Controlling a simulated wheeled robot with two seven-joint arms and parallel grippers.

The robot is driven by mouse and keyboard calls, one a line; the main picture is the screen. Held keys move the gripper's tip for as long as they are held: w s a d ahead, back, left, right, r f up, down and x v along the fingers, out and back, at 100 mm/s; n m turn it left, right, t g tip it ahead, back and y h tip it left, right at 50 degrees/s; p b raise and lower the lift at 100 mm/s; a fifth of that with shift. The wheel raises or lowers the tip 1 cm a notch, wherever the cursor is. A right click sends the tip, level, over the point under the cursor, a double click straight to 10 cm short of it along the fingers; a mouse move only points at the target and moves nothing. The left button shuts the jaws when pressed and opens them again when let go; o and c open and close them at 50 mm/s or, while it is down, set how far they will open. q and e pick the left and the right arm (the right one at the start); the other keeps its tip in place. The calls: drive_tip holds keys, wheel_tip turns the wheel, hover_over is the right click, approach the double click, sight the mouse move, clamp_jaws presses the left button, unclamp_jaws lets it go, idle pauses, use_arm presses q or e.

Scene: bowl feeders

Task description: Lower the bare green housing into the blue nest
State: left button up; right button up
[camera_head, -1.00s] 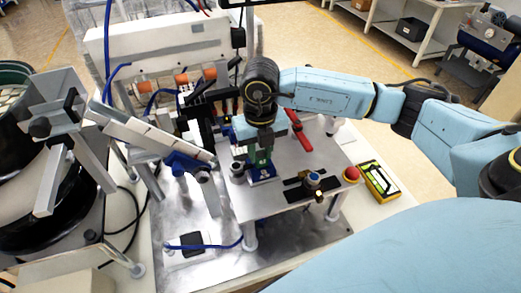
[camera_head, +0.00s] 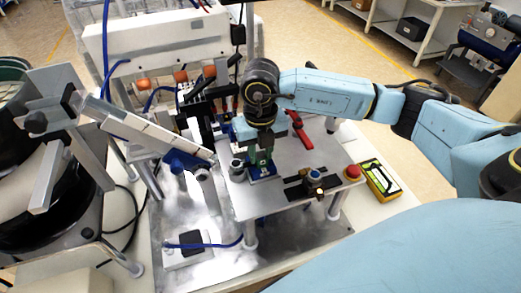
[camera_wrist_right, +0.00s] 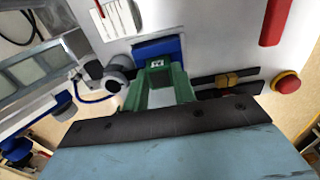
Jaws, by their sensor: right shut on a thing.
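The green housing (camera_head: 261,163) is held below my right gripper (camera_head: 262,148), which points down over the metal plate. In the right wrist view the housing (camera_wrist_right: 157,65) shows as a small green block with a pale mark on it, at the far end of the green jaws. The blue nest (camera_wrist_right: 157,46) shows just beyond it, partly covered by the housing. In the head view the housing is low over the nest and hides most of it. I cannot tell whether they touch. My left gripper is not in view.
A grey cylinder (camera_head: 237,170) stands close left of the nest. A red-handled clamp (camera_head: 297,124) is behind. A sloping chute (camera_head: 150,135) ends at the left.

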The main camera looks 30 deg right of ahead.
drive_tip(key=shift+f, duration=0.15)
drive_tip(key=o, duration=1)
